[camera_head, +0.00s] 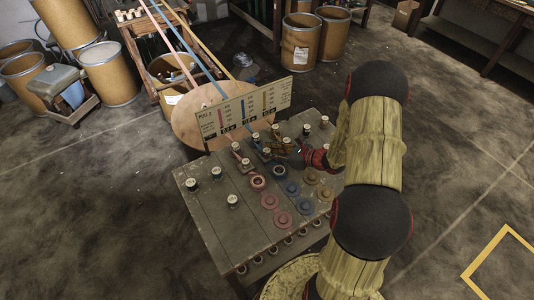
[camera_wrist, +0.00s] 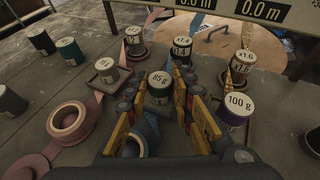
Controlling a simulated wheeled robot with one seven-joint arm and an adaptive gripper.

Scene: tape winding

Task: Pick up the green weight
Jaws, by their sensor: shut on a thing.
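A purple "100 g" weight (camera_wrist: 236,112) stands close to the right finger. Several other weights, such as a grey one (camera_wrist: 107,73), stand around on the table (camera_head: 215,235). A pink tape roll (camera_wrist: 70,122) lies at left. A sign board (camera_head: 245,110) stands along the far edge.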

